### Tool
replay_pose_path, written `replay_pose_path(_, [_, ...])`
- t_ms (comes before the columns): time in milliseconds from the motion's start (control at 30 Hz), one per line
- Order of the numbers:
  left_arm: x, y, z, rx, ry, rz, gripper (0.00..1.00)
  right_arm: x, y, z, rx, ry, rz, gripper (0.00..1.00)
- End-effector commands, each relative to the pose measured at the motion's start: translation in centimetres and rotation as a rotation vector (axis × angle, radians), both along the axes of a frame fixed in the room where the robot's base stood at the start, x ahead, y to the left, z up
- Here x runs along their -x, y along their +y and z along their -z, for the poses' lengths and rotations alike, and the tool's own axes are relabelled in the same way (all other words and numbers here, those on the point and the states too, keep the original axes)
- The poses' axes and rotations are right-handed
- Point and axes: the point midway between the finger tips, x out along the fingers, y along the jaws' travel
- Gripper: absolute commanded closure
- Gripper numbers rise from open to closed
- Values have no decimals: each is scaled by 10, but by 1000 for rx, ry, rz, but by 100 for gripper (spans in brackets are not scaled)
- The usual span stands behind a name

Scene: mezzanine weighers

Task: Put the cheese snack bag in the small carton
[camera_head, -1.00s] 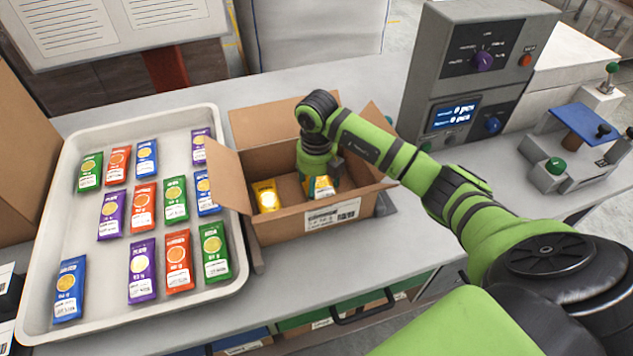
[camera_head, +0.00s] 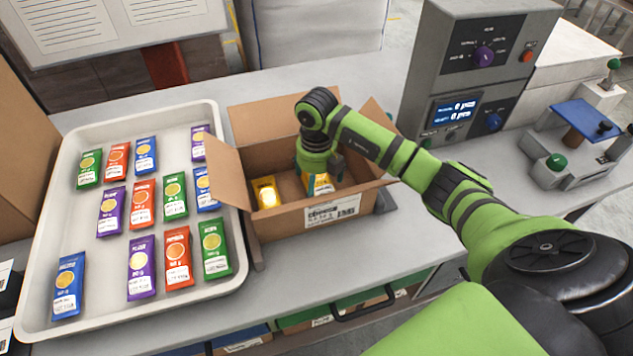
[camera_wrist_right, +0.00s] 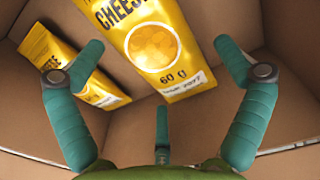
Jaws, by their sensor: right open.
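The small carton (camera_head: 283,222) stands open on the bench with its flaps spread. Two yellow cheese snack bags are inside it: one (camera_head: 266,192) at the left of the carton, the other (camera_head: 319,184) under my right gripper (camera_head: 318,178). In the right wrist view, the nearer cheese bag (camera_wrist_right: 153,45), marked 60 g, lies beyond the open fingers of my right gripper (camera_wrist_right: 160,100), and the other bag (camera_wrist_right: 75,70) lies to its left. The fingers are spread and nothing is between them. My left gripper is not in view.
A white tray (camera_head: 95,325) to the left holds several green, orange, blue and purple bags in rows. A grey weigher control box (camera_head: 478,70) and a blue-topped device (camera_head: 583,120) stand to the right. The bench front strip is clear.

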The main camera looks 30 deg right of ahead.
Motion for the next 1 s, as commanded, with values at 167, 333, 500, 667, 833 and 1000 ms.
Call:
replay_pose_path(167, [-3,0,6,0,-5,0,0,-2,-1,-26,1,-8,-1,0])
replay_pose_path(333, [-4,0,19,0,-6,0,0,-2,-1,-65,1,-9,0,0])
replay_pose_path(500, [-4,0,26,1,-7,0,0,-2,0,-101,2,-8,0,0])
replay_pose_path(667, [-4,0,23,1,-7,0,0,-1,0,-120,2,-4,0,0])
replay_pose_path(833, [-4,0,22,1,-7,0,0,0,0,-126,1,-1,0,0])
replay_pose_path(1000, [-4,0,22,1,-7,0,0,0,0,-125,0,0,0,0])
